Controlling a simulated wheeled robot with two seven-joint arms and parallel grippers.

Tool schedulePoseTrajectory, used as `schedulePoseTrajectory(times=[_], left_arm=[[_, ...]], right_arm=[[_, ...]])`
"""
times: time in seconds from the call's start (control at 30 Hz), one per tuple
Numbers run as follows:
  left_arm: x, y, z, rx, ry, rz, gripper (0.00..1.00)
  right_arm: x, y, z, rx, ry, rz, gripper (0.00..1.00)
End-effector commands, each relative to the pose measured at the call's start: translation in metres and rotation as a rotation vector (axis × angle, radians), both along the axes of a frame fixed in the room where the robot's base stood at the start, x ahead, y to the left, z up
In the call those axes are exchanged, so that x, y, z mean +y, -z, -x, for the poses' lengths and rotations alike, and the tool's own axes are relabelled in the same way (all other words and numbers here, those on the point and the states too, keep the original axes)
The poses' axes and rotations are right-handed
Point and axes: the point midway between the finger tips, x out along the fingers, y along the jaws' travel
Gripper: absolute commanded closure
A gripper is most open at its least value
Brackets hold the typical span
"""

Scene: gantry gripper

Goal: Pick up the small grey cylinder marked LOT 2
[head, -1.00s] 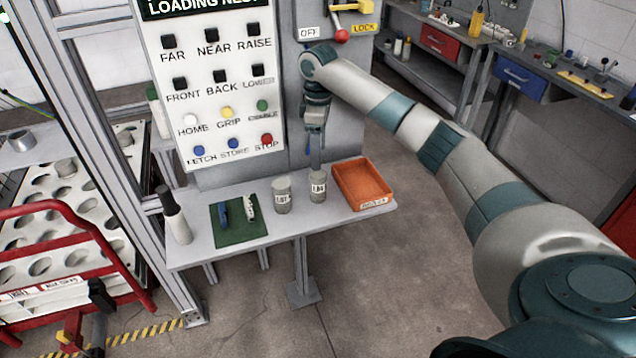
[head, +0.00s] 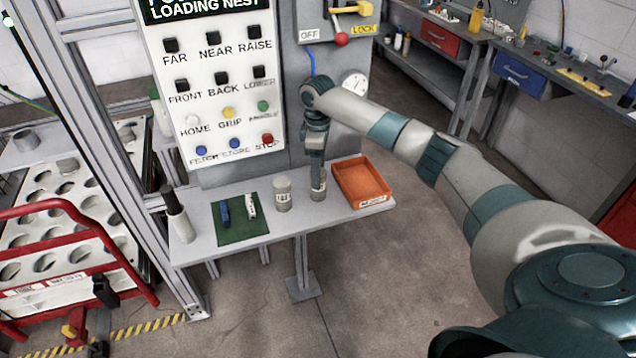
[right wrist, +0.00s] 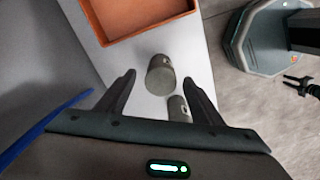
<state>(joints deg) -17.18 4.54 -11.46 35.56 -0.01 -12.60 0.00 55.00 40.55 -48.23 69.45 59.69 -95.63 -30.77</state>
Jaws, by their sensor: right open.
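Two small grey cylinders with white labels stand upright on the shelf. The left one (head: 283,196) is apart from my gripper, and the right one (head: 318,196) is partly covered by it. The label numbers are too small to tell which is LOT 2. My right gripper (head: 317,178) points down over the right cylinder. In the right wrist view my open gripper (right wrist: 160,77) has a cylinder (right wrist: 160,82) between its fingertips, with no clear contact. The other cylinder (right wrist: 178,108) shows near the right finger, partly hidden. My left gripper is not in view.
An orange tray (head: 370,201) stands just right of the cylinders. A green mat (head: 239,232) with a blue and a white item lies to the left, beside a dark-topped bottle (head: 177,220). The button panel (head: 215,120) rises behind the shelf (head: 283,222).

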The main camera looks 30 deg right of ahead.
Motion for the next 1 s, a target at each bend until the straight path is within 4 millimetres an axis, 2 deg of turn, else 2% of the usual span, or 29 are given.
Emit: schedulePoseTrajectory(times=[0.1,0.3,0.8,0.83,1.0], left_arm=[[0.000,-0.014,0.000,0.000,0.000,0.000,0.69],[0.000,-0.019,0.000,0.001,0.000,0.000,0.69],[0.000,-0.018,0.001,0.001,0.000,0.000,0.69],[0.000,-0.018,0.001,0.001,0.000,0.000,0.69],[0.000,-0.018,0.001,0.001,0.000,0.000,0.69]], right_arm=[[0.001,0.010,0.002,0.003,0.001,0.000,0.39],[0.001,0.032,0.001,0.001,0.002,-0.001,0.39],[0.001,0.035,0.001,-0.001,0.001,0.000,0.39],[0.001,0.035,0.001,-0.001,0.001,0.000,0.42],[0.001,0.035,0.001,-0.001,0.001,0.000,0.82]])
